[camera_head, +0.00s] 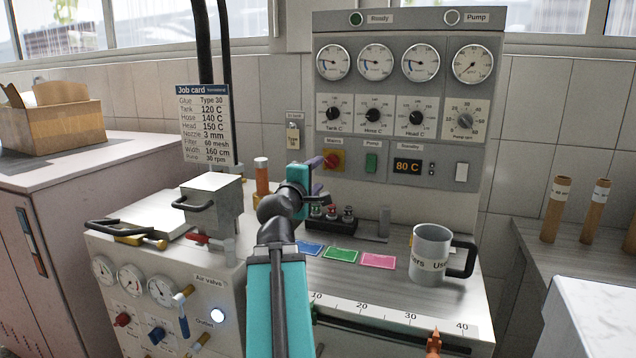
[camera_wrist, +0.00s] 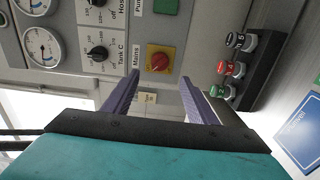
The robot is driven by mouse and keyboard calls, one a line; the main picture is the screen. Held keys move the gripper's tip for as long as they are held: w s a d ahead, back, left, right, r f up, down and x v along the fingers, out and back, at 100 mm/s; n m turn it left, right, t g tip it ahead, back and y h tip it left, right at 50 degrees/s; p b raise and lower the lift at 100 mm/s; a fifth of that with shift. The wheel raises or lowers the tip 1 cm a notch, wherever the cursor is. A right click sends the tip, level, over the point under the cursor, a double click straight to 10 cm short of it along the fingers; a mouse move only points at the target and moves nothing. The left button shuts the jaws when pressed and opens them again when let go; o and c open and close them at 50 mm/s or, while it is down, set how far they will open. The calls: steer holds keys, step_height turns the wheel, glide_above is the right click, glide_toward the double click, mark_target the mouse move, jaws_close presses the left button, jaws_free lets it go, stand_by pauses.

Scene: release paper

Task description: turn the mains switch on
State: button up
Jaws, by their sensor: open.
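The mains switch (camera_head: 333,160) is a red knob on a yellow square plate, under a "Mains" label on the grey panel. In the wrist view the mains switch (camera_wrist: 160,58) shows ahead, between the lines of my two fingers. Its exact turn position is too small to tell. My gripper (camera_wrist: 159,82) is open and empty, with its purple fingers pointing at the panel. In the head view my gripper (camera_head: 317,174) is just in front of the switch and slightly left, partly hidden by my wrist. The fingers appear apart from the knob.
A green pump button (camera_head: 371,163) sits right of the switch, with an "80 C" display (camera_head: 407,165) beyond. Small coloured connectors (camera_wrist: 232,68) stand on a black block below the panel. A grey mug (camera_head: 430,252) and coloured cards (camera_head: 340,255) lie on the bench.

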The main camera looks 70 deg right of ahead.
steer(key=shift+a+f+b, duration=0.1)
steer(key=shift+a+b, duration=1)
steer(key=shift+b, duration=0.45)
steer(key=w+d+f+m+t+y+p, duration=0.1)
steer(key=w+d+t+y+p, duration=0.1)
steer(key=w+t+p, duration=1.1)
steer(key=s+a+m+g+h+p, duration=0.1)
steer(key=s+m+g+h+p, duration=0.2)
steer(key=p, duration=1)
steer(key=s+a+m+g+h+p, duration=0.2)
steer(key=s+m+g+h+p, duration=0.1)
steer(key=s+m+g+p, duration=0.6)
steer(key=s+f+m+p, duration=0.1)
steer(key=m+p, duration=0.2)
steer(key=p, duration=0.2)
steer(key=shift+s+m, duration=0.3)
steer(key=shift+m, duration=0.1)
steer(key=shift+d+h+b, duration=0.2)
steer(key=shift+h+b, duration=0.1)
steer(key=shift+b, duration=0.05)
